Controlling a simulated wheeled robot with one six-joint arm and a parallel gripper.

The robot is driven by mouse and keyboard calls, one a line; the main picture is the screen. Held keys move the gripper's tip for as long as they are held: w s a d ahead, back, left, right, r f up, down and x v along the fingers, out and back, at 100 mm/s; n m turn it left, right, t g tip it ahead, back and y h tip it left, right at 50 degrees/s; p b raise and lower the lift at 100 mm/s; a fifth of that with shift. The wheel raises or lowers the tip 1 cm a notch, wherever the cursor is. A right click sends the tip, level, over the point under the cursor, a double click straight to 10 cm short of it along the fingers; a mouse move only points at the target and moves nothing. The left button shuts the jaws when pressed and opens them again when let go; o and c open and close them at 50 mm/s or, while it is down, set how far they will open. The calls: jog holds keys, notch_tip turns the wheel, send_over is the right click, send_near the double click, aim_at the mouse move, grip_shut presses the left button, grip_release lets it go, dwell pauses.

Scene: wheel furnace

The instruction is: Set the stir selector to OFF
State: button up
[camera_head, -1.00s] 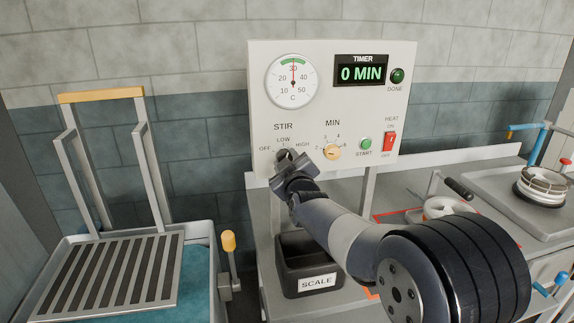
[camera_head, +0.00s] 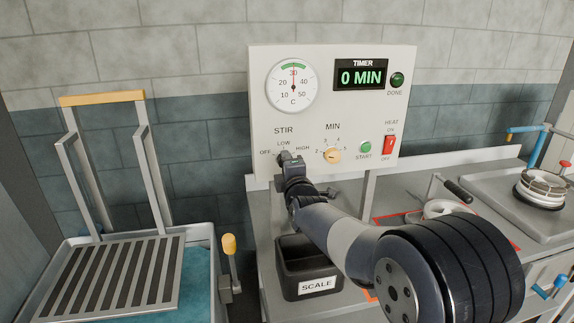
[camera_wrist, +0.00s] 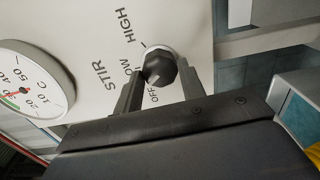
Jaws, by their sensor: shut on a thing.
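The stir selector is a dark knob under the STIR label on the white control panel (camera_head: 326,105), with OFF to its left, LOW above and HIGH to its right. In the wrist view the dark faceted stir knob (camera_wrist: 160,67) sits between my two fingers. My gripper (camera_head: 291,161) is shut on it at the panel face; it also shows in the wrist view (camera_wrist: 161,76). In the head view my gripper mostly hides the knob. I cannot tell which label the knob points to.
The temperature dial (camera_head: 292,87) and timer display (camera_head: 361,75) are above. A black SCALE bin (camera_head: 306,269) stands below my arm.

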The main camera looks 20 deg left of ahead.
jog(key=n, duration=0.5)
jog(key=shift+n+p, duration=0.3)
dwell(0.4)
jog(key=o, duration=1)
jog(key=b+v, duration=0.2)
jog(key=v, duration=0.9)
jog(key=shift+a+b, duration=0.15)
jog(key=shift+b, duration=0.15)
jog(key=shift+w, duration=0.15)
